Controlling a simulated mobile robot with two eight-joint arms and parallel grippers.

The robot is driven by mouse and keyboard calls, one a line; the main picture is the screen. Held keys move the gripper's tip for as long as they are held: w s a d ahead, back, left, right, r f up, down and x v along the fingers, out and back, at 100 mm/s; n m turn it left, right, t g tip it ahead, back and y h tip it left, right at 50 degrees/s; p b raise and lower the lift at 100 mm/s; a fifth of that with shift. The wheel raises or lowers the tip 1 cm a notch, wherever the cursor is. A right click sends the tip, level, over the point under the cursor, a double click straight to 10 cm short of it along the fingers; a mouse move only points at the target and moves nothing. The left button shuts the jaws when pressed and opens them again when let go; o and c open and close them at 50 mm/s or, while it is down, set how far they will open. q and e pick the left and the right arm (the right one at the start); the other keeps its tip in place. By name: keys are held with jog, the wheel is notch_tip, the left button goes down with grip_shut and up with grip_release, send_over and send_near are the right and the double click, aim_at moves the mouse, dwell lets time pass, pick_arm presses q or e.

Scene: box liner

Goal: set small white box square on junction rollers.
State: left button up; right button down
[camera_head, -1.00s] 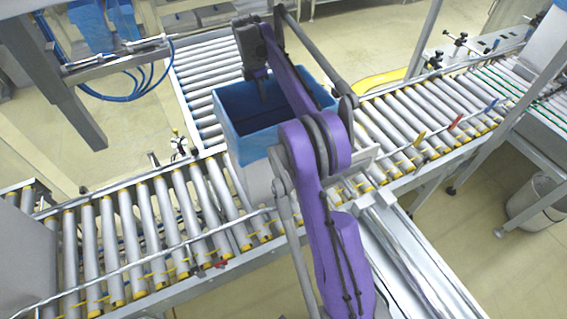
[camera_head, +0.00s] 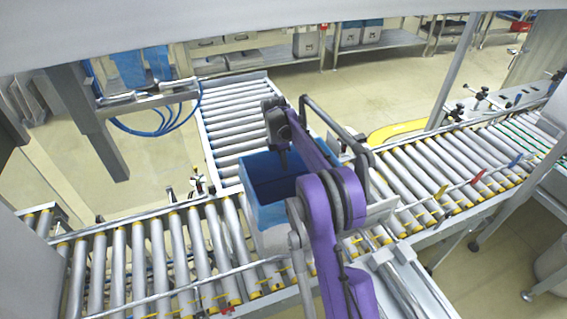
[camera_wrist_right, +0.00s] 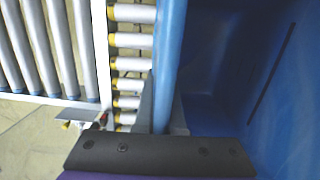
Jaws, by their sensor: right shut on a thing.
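The small white box (camera_head: 270,239) stands at the roller junction, with a blue liner (camera_head: 264,208) folded over its rim. My purple right arm reaches over it from the front. In the right wrist view the gripper (camera_wrist_right: 160,128) straddles the blue-covered rim (camera_wrist_right: 170,60), with the blue inside of the box to the right. The box's lower right side is hidden behind my arm. The junction rollers (camera_wrist_right: 130,65) show beside the wall. My left gripper is not in view.
A roller conveyor (camera_head: 165,255) runs left and another (camera_head: 430,185) runs right. A branch of rollers (camera_head: 235,115) leads to the back. A metal frame (camera_head: 95,125) with blue hoses hangs at the left. A yellow curved piece (camera_head: 395,130) lies behind the right conveyor.

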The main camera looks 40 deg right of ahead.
jog(key=shift+f, duration=0.2)
jog(key=c, duration=1)
grip_release()
jog(key=shift+r, duration=0.15)
